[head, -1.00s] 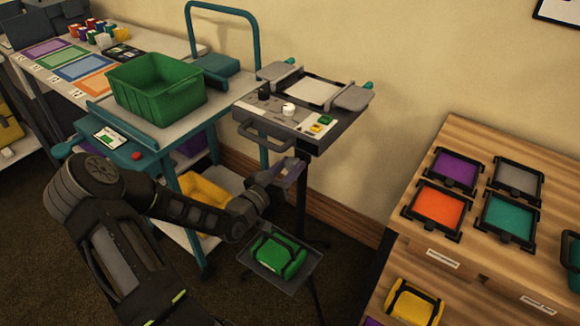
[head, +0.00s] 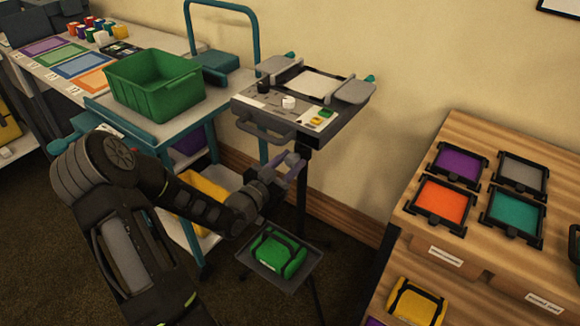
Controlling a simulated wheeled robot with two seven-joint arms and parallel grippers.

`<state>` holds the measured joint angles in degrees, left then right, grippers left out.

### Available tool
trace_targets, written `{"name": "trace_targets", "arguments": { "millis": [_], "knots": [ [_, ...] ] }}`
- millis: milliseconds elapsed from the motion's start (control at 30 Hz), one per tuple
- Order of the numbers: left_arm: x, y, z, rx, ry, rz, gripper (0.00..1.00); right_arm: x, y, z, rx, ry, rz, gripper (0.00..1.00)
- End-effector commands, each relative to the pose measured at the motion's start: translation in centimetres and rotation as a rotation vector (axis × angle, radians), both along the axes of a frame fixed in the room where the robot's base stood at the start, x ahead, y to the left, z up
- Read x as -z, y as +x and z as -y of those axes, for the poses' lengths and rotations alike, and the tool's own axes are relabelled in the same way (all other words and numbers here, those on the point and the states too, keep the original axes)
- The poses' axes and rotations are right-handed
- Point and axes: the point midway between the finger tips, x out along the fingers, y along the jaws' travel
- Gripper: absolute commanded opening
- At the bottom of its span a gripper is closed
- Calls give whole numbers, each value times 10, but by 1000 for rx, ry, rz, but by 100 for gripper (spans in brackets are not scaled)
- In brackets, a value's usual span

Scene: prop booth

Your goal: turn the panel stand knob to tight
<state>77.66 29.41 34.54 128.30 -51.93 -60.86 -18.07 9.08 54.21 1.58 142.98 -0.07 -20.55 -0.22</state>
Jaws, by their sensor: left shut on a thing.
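The panel stand holds a dark tilted panel (head: 335,127) on a black post (head: 302,190). A small grey knob (head: 292,158) sits at the upper post, just under the panel. My left gripper (head: 290,164) reaches in from the left below the panel, its purplish fingers shut on the knob from either side. The fingers hide part of the knob, and no tight or loose mark can be read. My right gripper is out of view.
A small tray (head: 306,262) with a green case (head: 278,254) sits low beneath my left gripper. A teal cart with a green bin (head: 155,85) stands at left. A wooden cabinet (head: 475,140) with coloured trays stands at right.

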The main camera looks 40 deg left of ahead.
Motion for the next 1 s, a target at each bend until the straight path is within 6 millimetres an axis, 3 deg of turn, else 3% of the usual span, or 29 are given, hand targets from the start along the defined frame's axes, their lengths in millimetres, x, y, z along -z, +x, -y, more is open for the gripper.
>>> {"name": "trace_targets", "arguments": {
  "millis": [467,1000],
  "knots": [
    [6,1,1,0,457,-4,0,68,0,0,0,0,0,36],
    [7,0,1,-3,963,-15,0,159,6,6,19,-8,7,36]
  ]
}}
